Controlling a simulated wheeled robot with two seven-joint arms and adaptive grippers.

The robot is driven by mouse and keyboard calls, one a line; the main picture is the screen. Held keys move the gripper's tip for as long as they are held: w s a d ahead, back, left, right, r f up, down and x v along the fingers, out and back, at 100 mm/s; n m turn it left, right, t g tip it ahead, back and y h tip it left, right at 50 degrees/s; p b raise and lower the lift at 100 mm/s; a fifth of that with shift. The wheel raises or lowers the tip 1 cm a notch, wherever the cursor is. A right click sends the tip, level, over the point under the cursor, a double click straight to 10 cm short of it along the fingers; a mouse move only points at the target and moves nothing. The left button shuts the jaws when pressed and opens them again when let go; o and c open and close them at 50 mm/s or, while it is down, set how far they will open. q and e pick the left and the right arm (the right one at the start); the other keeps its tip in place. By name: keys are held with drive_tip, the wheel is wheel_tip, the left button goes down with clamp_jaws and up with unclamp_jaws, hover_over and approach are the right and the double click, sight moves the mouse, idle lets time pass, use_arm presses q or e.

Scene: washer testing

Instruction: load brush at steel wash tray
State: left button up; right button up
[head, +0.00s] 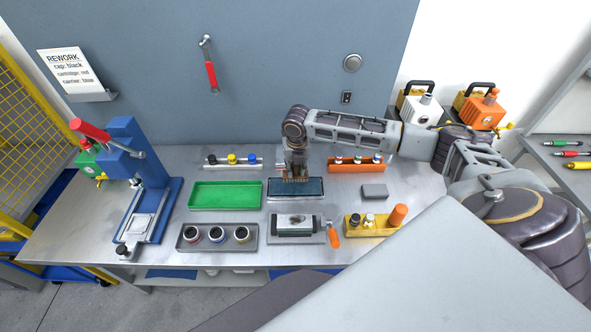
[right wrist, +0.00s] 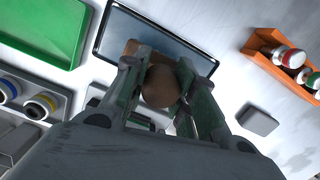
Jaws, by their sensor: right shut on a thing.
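The steel wash tray (head: 313,187) lies at the back middle of the bench, a shallow rectangle with a dark bluish inside. It also shows in the right wrist view (right wrist: 190,30). My right gripper (head: 296,170) points down over the tray. It is shut on the brush, whose brown round handle (right wrist: 160,86) sits between the fingers in the right wrist view. The brush's tan head (head: 295,180) is at the tray, in its left half. I cannot tell whether the bristles touch the tray floor. My left gripper is not in view.
A green tray (head: 226,187) lies left of the wash tray, an orange rack (head: 356,167) to its right. A grey block (head: 375,191) sits nearby. In front are a vise (head: 296,220), a yellow holder (head: 368,228) and a cup tray (head: 217,248). A blue press (head: 143,170) stands left.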

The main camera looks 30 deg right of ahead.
drive_tip(key=shift+r, duration=1.2)
drive_tip(key=shift+f, duration=0.1)
